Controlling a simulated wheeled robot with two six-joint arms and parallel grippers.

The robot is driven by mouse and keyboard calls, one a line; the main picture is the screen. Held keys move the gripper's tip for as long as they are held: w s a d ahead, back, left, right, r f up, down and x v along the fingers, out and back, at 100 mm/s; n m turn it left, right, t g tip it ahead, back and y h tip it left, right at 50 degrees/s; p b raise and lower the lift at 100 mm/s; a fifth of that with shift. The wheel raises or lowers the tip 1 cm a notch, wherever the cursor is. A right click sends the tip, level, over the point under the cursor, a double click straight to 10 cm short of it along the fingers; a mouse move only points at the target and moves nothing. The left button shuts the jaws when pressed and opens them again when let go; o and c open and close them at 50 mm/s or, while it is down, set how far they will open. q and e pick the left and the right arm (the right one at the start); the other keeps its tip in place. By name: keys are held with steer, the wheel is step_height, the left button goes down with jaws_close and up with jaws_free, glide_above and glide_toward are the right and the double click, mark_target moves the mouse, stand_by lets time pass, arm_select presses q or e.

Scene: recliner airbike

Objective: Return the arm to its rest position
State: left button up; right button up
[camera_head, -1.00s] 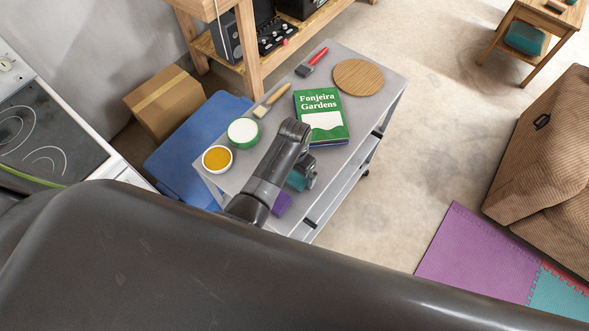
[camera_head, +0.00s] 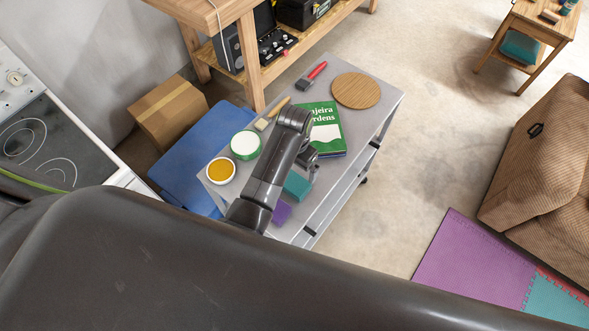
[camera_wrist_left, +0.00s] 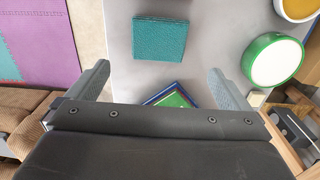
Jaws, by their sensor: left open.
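My left arm reaches over the grey cart top (camera_head: 362,112) in the head view. My left gripper (camera_head: 309,163) hangs over the cart, partly hidden by its own arm, beside the green book (camera_head: 328,134). In the left wrist view the gripper (camera_wrist_left: 160,82) has its two fingers wide apart with nothing between them. A teal block (camera_head: 297,186) lies on the cart near the gripper; it also shows beyond the fingers in the wrist view (camera_wrist_left: 160,39). My right gripper is not in view.
The cart also bears a purple block (camera_head: 281,213), a yellow-filled bowl (camera_head: 221,170), a green-rimmed white tub (camera_head: 245,144), brushes and a round wooden board (camera_head: 356,90). A blue bin (camera_head: 196,165) stands left. A brown armchair (camera_head: 540,160) stands right, with open floor between.

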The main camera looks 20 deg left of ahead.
arm_select(q)
steer(key=shift+r, duration=0.6)
